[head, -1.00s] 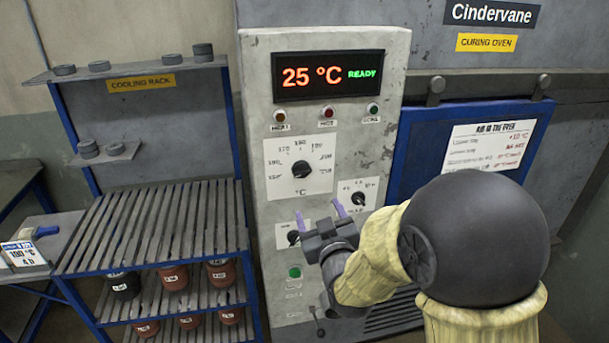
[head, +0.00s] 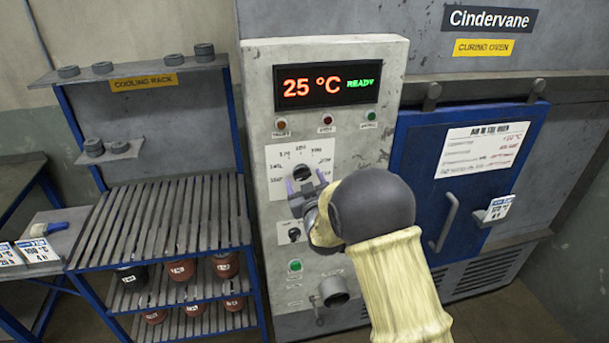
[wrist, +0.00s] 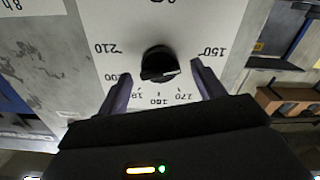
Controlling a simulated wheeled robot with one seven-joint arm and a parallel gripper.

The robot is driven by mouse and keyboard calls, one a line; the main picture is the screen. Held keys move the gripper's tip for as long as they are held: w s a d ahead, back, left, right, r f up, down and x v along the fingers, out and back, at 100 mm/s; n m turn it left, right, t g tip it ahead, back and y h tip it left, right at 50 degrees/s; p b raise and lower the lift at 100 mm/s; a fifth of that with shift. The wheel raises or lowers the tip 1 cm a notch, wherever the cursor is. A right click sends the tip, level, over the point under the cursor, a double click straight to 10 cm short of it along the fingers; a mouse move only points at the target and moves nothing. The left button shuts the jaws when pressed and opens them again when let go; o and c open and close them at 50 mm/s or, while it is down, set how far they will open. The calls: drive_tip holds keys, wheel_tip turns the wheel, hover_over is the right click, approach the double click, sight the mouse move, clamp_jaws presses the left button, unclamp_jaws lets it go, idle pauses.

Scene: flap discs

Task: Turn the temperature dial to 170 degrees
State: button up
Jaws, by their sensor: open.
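The temperature dial is a black round knob (head: 303,171) on a white scale plate on the grey control panel. In the wrist view the knob (wrist: 158,64) shows upside down, with scale figures such as 150, 170, 200 and 210 around it. A pale mark on the knob points to the lower right, but I cannot tell its exact value. My gripper (head: 306,183) is open in front of the dial. In the wrist view its two fingers (wrist: 160,70) stand on either side of the knob, with gaps. The display (head: 327,87) reads 25 °C and READY.
A smaller black knob (head: 294,234) and a green button (head: 295,266) are below the dial. The blue oven door (head: 415,160) is at the right. The cooling rack (head: 165,225) stands at the left. My arm hides part of the panel.

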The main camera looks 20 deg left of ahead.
drive_tip(key=shift+w+a, duration=0.1)
drive_tip(key=shift+w, duration=0.15)
drive_tip(key=c, duration=1)
